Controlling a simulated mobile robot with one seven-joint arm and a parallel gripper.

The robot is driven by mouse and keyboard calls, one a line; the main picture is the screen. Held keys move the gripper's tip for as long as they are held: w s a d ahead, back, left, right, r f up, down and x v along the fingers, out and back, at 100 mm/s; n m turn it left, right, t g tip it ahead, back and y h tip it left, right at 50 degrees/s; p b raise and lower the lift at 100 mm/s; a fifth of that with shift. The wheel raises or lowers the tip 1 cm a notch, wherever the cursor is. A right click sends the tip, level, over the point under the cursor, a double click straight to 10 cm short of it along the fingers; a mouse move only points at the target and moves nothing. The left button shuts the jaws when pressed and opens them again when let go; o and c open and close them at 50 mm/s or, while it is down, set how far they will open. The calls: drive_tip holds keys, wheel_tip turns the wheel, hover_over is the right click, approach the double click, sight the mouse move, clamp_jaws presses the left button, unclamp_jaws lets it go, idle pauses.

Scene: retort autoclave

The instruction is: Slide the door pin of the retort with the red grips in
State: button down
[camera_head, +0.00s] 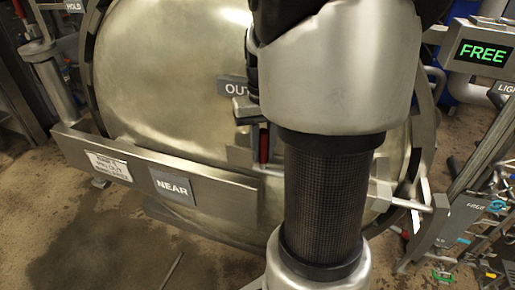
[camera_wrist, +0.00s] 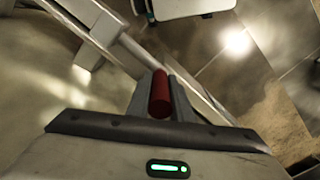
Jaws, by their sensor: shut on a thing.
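The retort's large round steel door (camera_head: 170,80) fills the left and middle of the head view. A red grip (camera_head: 264,143) stands upright in front of it, just left of my arm. A thin pale pin rod (camera_head: 405,203) shows right of my arm and runs to the right-hand bracket; its middle is hidden behind my arm. In the wrist view my gripper (camera_wrist: 161,88) is shut on the red grip (camera_wrist: 159,97), which sits between the two fingers.
An OUT plate (camera_head: 233,87) is beside my arm. A lit green FREE display (camera_head: 484,53) is at upper right. Bare floor (camera_head: 110,250) lies at lower left.

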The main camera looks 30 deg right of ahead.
drive_tip(key=c, duration=1.6)
unclamp_jaws()
drive_tip(key=shift+s+d, duration=0.25)
drive_tip(key=shift+a, duration=0.1)
drive_tip(key=shift+w+r, duration=0.1)
drive_tip(key=shift+r, duration=0.4)
wheel_tip(320, 180, up, 16)
drive_tip(key=shift+r+p, duration=0.25)
drive_tip(key=shift+p, duration=0.7)
